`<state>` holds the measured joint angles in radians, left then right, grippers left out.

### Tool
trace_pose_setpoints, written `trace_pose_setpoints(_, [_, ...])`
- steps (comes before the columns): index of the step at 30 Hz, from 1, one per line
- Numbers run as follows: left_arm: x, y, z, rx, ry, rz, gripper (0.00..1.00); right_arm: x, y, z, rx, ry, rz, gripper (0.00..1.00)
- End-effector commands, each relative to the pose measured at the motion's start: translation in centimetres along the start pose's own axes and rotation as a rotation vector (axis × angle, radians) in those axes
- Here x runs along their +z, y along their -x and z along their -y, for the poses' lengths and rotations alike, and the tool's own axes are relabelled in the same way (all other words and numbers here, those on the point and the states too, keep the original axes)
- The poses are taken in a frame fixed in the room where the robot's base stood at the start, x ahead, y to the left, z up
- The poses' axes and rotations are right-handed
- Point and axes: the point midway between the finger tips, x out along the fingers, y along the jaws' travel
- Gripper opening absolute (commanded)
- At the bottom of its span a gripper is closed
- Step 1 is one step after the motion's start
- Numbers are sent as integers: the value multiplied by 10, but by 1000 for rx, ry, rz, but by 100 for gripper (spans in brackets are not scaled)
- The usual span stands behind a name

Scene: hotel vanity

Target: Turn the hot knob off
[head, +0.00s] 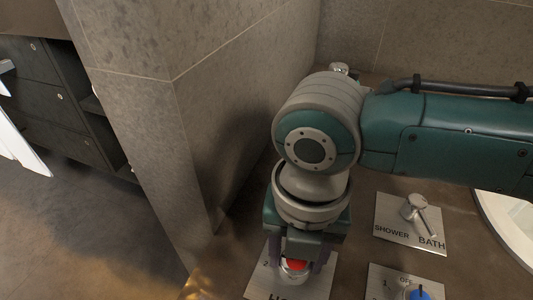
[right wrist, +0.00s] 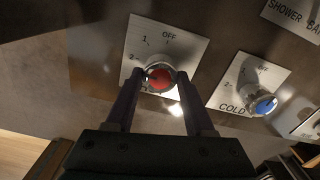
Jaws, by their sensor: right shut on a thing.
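The hot knob (head: 295,265) has a red cap and a metal base. It stands on a white plate (head: 262,284) marked OFF, 1 and 2, partly covered by my gripper in the head view. In the right wrist view the red knob (right wrist: 161,80) sits between the two fingers of my right gripper (right wrist: 158,77), which is shut on it. In the head view my right gripper (head: 293,262) reaches down over the knob from above. The knob's pointing direction is hard to tell. My left gripper is not in view.
The cold knob (head: 419,295) with a blue cap is to the right on its own plate. A shower/bath lever (head: 416,208) stands behind it. A tiled wall (head: 200,110) rises close left of my right gripper. A white basin (head: 510,228) lies at far right.

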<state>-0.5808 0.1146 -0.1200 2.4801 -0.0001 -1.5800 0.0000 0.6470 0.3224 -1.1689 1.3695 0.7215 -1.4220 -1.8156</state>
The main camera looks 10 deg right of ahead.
Motion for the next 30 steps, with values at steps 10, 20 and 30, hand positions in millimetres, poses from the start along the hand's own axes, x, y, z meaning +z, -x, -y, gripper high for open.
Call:
trace_pose_setpoints(10, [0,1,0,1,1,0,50,0,0,0,-1,-5,0,0])
trace_pose_setpoints(20, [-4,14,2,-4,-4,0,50,0,3,0,-1,-127,-2,0])
trace_pose_setpoints(30, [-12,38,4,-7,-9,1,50,-1,4,0,-2,-424,-3,0])
